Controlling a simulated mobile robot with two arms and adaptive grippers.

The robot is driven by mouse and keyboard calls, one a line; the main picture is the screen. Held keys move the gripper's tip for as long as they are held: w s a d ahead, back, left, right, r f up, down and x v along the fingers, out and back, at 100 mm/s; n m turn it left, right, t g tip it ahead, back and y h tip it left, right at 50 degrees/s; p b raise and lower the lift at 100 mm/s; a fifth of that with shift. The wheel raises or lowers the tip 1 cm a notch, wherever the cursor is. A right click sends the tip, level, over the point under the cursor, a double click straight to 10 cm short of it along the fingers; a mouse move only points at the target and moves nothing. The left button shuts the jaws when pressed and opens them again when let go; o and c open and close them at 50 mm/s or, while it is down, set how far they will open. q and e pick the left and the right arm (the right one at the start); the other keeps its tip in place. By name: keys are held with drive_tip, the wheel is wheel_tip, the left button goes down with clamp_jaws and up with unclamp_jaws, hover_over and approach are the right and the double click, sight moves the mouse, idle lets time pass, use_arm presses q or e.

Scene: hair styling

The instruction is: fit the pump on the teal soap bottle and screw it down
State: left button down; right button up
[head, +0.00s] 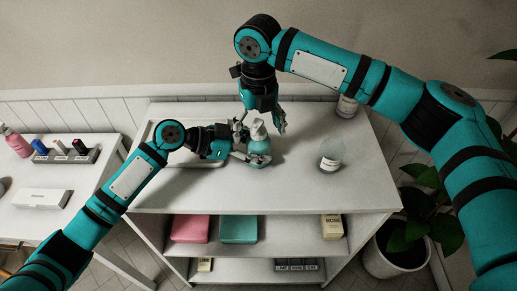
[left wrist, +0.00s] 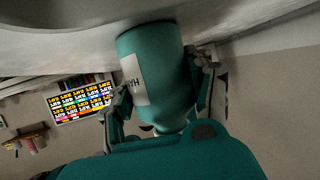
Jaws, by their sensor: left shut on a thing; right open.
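The teal soap bottle (head: 260,147) stands upright on the white table top. It also shows, upside down and with a white label, in the left wrist view (left wrist: 165,65). My left gripper (head: 243,156) is shut on the bottle's body from the left, and its fingers (left wrist: 155,95) lie on both sides of it. My right gripper (head: 260,127) points down over the bottle, open, with a finger on either side of a pale top part (head: 258,130). I cannot tell whether that part is the pump or the bottle's shoulder; the right palm hides what is above.
A grey bottle with a white label (head: 331,153) stands to the right, and another labelled bottle (head: 347,106) at the back right. Shelves below hold pink (head: 190,229) and teal (head: 239,229) items. The table's front is clear.

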sight(259, 141)
drive_tip(key=shift+f, duration=2.25)
drive_tip(key=c, duration=1.3)
drive_tip(key=o, duration=1.3)
drive_tip(key=shift+o, duration=0.2)
wheel_tip(259, 141, up, 12)
drive_tip(key=shift+r, duration=0.1)
